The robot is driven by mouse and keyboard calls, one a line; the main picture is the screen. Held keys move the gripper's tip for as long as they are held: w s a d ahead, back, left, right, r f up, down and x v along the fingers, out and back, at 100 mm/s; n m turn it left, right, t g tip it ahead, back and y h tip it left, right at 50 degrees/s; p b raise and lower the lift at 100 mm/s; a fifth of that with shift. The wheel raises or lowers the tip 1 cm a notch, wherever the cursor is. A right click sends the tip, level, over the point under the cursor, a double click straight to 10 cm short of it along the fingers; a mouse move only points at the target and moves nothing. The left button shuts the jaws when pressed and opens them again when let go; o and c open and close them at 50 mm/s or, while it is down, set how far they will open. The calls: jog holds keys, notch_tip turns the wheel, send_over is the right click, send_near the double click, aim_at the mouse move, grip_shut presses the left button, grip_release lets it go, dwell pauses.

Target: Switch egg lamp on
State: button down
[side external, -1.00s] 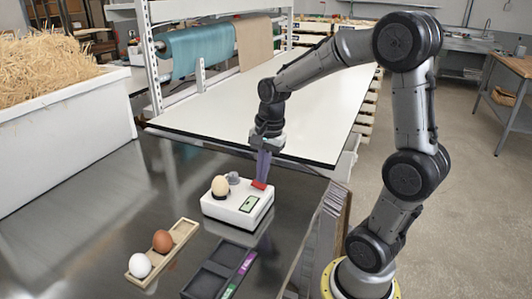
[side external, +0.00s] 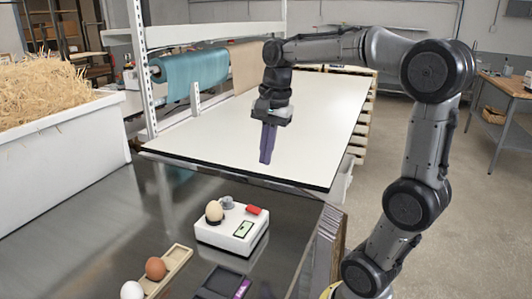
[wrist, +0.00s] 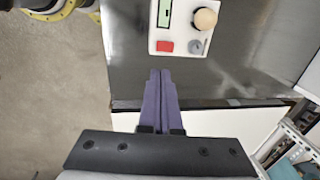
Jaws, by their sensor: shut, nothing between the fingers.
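The egg lamp (side external: 222,238) is a white box on the dark metal table, with a beige egg (side external: 214,211) on top. It carries a red switch (side external: 253,210), a grey knob (side external: 227,202) and a green display window (side external: 243,229). In the wrist view the lamp (wrist: 182,28) shows at the top with its red switch (wrist: 165,46), knob (wrist: 195,46), display (wrist: 164,12) and egg (wrist: 205,18). My gripper (side external: 265,161) is shut and empty, its purple fingers pointing down, raised clear of the lamp. I cannot tell whether the egg is lit.
A wooden holder (side external: 178,260) with a brown egg (side external: 155,268) and a white egg (side external: 132,290) lies in front. A dark tray (side external: 215,283) is beside it. A straw-filled white bin (side external: 60,150) stands left. The white table (side external: 320,110) behind is clear.

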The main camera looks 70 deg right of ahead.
aim_at(249, 206)
jog(key=shift+w+r+t, duration=0.2)
jog(key=shift+w+t, duration=0.2)
jog(key=shift+w, duration=0.25)
jog(key=x, duration=1.4)
